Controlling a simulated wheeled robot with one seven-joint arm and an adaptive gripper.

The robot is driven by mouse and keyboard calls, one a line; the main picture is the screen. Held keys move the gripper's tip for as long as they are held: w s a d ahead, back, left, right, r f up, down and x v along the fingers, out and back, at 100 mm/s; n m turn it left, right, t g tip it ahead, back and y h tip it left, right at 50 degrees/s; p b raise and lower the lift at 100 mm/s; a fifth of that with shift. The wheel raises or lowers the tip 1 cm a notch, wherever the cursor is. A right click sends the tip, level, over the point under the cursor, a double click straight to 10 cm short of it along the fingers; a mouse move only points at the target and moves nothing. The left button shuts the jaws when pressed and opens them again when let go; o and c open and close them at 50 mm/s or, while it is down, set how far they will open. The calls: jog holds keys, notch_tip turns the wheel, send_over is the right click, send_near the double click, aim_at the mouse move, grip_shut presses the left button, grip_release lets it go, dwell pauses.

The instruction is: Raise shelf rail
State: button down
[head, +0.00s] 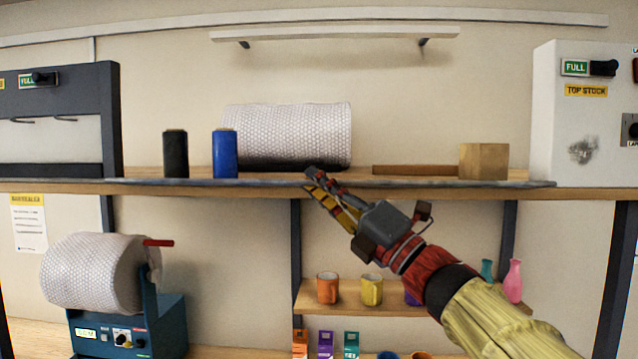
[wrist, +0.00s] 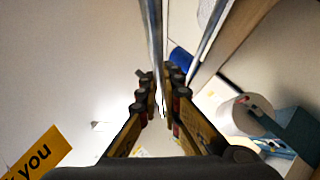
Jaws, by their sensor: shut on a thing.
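The shelf rail (head: 430,183) is a long, thin grey bar. In the head view it runs level along the front edge of the upper wooden shelf (head: 420,194). My gripper (head: 312,180) reaches up from the lower right and is shut on the rail near its middle, with one finger above and one below. In the wrist view the rail (wrist: 157,45) passes between the two fingers of my gripper (wrist: 162,95). Whether the rail touches the shelf at the grip is hard to tell.
Mugs (head: 371,289) and vases sit on a lower shelf. A machine with a roll (head: 100,275) stands lower left.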

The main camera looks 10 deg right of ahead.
jog(key=r+m+h+p, duration=0.1)
jog(key=m+p, duration=0.1)
jog(key=p, duration=0.3)
jog(key=w+r+m+g+h+p, duration=0.1)
jog(key=m+h+p, duration=0.1)
jog(key=p, duration=0.3)
jog(key=r+m+g+h+p, duration=0.1)
jog(key=m+h+p, duration=0.1)
jog(key=p, duration=0.4)
jog(key=shift+w+d+r+m, duration=0.3)
jog(key=shift+w+r+m, duration=0.1)
jog(key=shift+m, duration=0.4)
jog(key=shift+h, duration=0.3)
jog(key=shift+f+g+p, duration=0.2)
jog(key=shift+g+p, duration=0.1)
jog(key=shift+p, duration=0.1)
jog(key=c, duration=2)
grip_release()
jog(key=shift+c, duration=0.2)
jog(key=shift+o, duration=0.3)
jog(key=r+v, duration=0.1)
jog(key=v, duration=1)
jog(key=shift+s+d+f, duration=0.25)
jog(key=shift+s+f, duration=0.1)
jog(key=shift+f, duration=0.2)
